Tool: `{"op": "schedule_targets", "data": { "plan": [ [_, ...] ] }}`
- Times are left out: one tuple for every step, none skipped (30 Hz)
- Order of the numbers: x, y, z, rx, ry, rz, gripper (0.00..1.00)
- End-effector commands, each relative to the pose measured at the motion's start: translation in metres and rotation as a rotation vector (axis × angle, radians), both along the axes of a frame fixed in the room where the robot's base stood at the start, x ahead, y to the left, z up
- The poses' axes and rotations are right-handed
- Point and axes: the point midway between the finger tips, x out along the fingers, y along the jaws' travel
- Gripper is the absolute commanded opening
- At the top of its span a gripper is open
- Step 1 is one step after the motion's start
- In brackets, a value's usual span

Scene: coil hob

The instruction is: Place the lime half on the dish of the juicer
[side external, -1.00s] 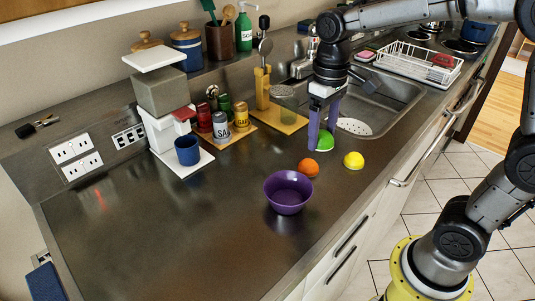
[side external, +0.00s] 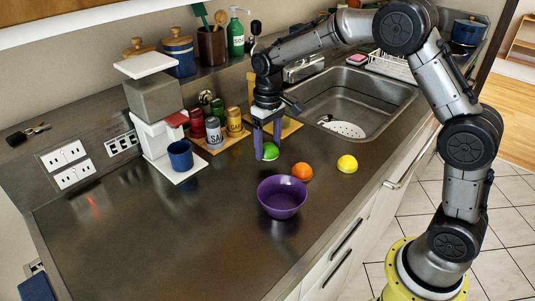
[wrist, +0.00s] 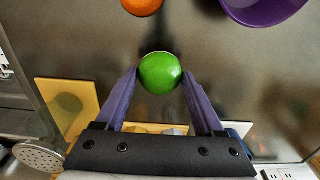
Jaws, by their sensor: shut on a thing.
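My gripper (side external: 266,152) is shut on the green lime half (side external: 270,151), holding it above the counter. In the wrist view, my gripper (wrist: 160,80) has a purple finger on each side of the lime half (wrist: 160,73), rounded green side showing; its cut face is not visible. The yellow juicer (side external: 291,127) stands behind my gripper, its upper part largely hidden by my arm. In the wrist view, the yellow juicer base (wrist: 65,108) is at left, with a perforated round metal dish (wrist: 40,155) at the lower left. The lime half is apart from the juicer.
A purple bowl (side external: 281,197), an orange (side external: 302,171) and a lemon (side external: 347,164) sit in front. Spice shakers (side external: 214,133) stand on a wooden board left of my gripper, beside a white machine with a blue mug (side external: 180,155). The sink (side external: 375,105) is at right.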

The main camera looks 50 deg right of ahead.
Motion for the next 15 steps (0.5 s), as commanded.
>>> {"op": "schedule_targets", "data": {
  "plan": [
    [0.004,0.000,-0.006,0.000,0.003,0.000,0.16],
    [0.002,0.000,-0.011,0.000,0.005,0.000,0.16],
    [0.002,0.000,-0.017,0.000,0.004,0.000,0.16],
    [0.002,0.000,-0.022,0.000,0.006,0.000,0.16],
    [0.002,0.000,-0.027,0.000,0.005,0.000,0.16],
    [0.002,0.000,-0.031,0.000,0.005,0.000,0.16],
    [0.002,0.000,-0.033,0.000,0.004,0.000,0.16],
    [0.002,0.000,-0.034,0.000,0.002,0.000,0.16],
    [0.002,0.000,-0.034,0.000,0.001,0.000,0.16],
    [0.003,0.000,-0.034,0.000,0.000,0.000,0.16],
    [0.003,0.000,-0.034,0.000,0.000,0.000,0.16],
    [0.003,0.000,-0.034,0.000,0.000,0.000,0.16],
    [0.002,0.000,-0.034,0.000,0.000,0.000,0.16],
    [0.002,0.000,-0.034,0.000,0.001,0.000,0.16],
    [0.002,0.000,-0.034,0.000,0.001,0.000,0.16]
  ]
}}
